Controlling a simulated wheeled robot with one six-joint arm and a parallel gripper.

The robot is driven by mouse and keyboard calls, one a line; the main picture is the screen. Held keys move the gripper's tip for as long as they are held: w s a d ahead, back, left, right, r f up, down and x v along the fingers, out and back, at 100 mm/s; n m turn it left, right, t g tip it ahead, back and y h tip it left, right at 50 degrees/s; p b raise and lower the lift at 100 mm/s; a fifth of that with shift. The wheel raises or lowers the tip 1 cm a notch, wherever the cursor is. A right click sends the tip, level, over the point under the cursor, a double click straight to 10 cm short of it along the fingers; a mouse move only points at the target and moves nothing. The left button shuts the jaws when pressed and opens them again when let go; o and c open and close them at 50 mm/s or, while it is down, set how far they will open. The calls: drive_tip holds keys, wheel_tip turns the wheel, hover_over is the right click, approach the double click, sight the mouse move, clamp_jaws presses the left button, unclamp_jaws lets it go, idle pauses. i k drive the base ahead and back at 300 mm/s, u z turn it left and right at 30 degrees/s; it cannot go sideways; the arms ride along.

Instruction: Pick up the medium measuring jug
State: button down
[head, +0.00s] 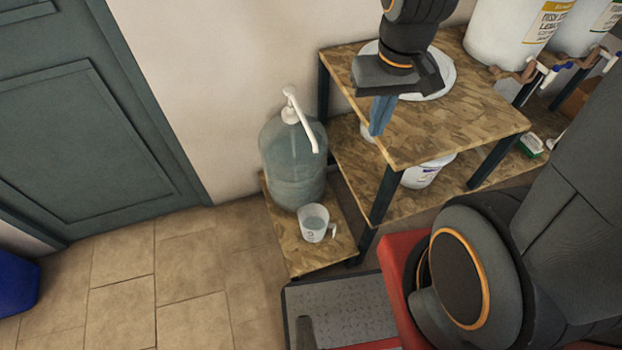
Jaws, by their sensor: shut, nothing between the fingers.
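A small clear-white measuring jug (313,223) with printed marks stands upright on a low wooden board (297,256), its handle toward the right.
A large clear bottle with a white pump (293,165) stands directly behind the jug. The rack's top shelf (480,118) and dark legs rise to the right. White drums (508,35) with taps stand at upper right. A white tub (427,172) sits below. Tiled floor (190,270) is clear at left.

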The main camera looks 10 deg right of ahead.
sight(314, 219)
drive_tip(key=u, duration=0.35)
drive_tip(key=k, duration=1.65)
drive_tip(key=z, duration=0.35)
